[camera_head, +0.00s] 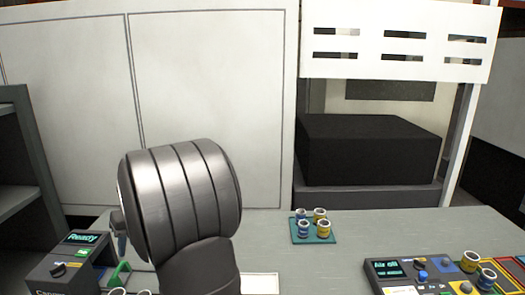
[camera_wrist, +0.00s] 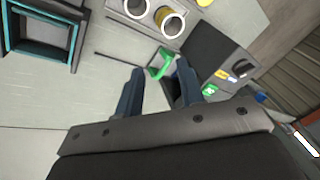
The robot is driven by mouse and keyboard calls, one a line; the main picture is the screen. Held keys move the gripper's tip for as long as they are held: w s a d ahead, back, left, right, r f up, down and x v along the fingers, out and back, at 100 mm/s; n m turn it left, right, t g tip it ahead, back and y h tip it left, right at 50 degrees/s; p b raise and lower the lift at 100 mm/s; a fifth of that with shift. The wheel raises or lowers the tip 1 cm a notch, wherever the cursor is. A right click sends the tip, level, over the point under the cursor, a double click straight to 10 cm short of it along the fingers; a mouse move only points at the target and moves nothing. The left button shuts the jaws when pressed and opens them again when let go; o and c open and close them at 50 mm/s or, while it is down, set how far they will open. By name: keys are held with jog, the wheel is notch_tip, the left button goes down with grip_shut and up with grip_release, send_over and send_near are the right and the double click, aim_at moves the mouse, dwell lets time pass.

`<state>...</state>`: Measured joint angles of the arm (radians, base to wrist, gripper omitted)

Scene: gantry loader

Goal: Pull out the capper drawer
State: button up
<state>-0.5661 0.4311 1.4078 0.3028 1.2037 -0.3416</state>
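The capper (camera_head: 66,264) is a dark box at the lower left of the head view, with a lit "Ready" display and a knob. It also shows in the wrist view (camera_wrist: 214,52). A green handle (camera_head: 120,273) stands at its right side; I take it for the drawer's handle. In the wrist view the green handle (camera_wrist: 160,66) lies just beyond my gripper (camera_wrist: 158,85), roughly between the two blue-grey fingers. The fingers are apart, with nothing held between them. I cannot tell how far the handle is from the fingertips. My arm hides much of this area in the head view.
A green rack (camera_head: 328,238) with several vials stands mid-table. A control panel (camera_head: 402,271) is at the lower right. In the wrist view, a grey holder (camera_wrist: 128,10) with vials is close beyond the handle, and a teal-edged frame (camera_wrist: 75,35) is at the upper left.

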grip_shut()
jog(key=n+y, duration=0.5)
jog(key=n, duration=0.4)
send_over(109, 281)
jog(key=shift+t, duration=0.3)
notch_tip(109, 281, down, 13)
jog(key=shift+s+a+f, duration=0.1)
jog(key=shift+s+f, duration=0.05)
jog(key=shift+f, duration=0.05)
jog(key=shift+d+f+m, duration=0.2)
jog(key=shift+f+m, duration=0.1)
jog(key=shift+d+f, duration=0.15)
jog(key=shift+d, duration=0.65)
jog(key=shift+d+f, duration=0.1)
jog(key=shift+d, duration=0.7)
